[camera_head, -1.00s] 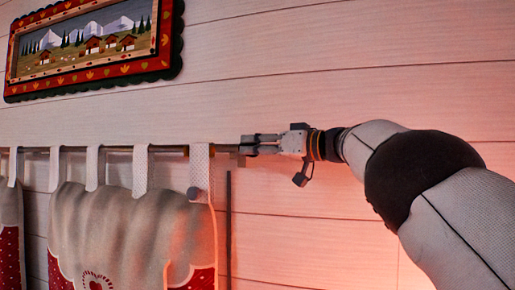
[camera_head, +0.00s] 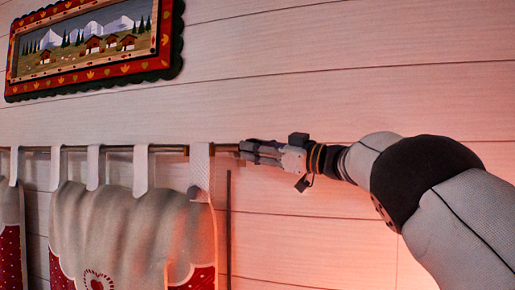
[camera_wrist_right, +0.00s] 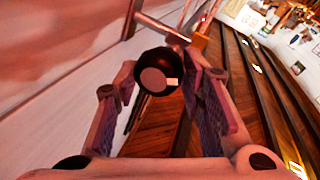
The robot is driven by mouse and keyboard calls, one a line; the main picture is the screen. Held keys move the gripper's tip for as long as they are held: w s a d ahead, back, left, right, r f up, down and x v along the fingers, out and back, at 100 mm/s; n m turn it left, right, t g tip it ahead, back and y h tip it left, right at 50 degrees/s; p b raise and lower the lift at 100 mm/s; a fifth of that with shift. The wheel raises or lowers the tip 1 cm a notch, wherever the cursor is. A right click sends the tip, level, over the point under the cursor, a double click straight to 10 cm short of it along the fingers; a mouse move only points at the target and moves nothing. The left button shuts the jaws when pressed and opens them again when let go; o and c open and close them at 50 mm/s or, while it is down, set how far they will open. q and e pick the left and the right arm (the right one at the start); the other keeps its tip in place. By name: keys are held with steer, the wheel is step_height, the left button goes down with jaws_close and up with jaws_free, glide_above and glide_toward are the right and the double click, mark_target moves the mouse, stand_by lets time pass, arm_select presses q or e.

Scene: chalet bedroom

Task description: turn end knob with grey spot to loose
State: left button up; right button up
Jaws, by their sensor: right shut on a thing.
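The end knob (camera_wrist_right: 147,58) shows in the right wrist view as a dark, round knob with a lighter disc on its face and a small pale spot at the right of that disc. It sits between the two fingers of my right gripper (camera_head: 246,150), which is shut on it at the right end of the curtain rod (camera_head: 170,148). In the head view the fingers hide the knob. I see no readable loose mark. My left gripper is not in view.
A pale curtain (camera_head: 125,225) with red dotted corners hangs by tabs from the rod, left of my gripper. A framed mountain picture (camera_head: 90,75) hangs above it. The wall right of the curtain is mostly bare.

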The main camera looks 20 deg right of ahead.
steer(key=shift+n, duration=0.6)
steer(key=o, duration=1.1)
steer(key=shift+w, duration=0.1)
steer(key=shift+o, duration=0.2)
steer(key=v, duration=1.2)
steer(key=shift+f, duration=0.15)
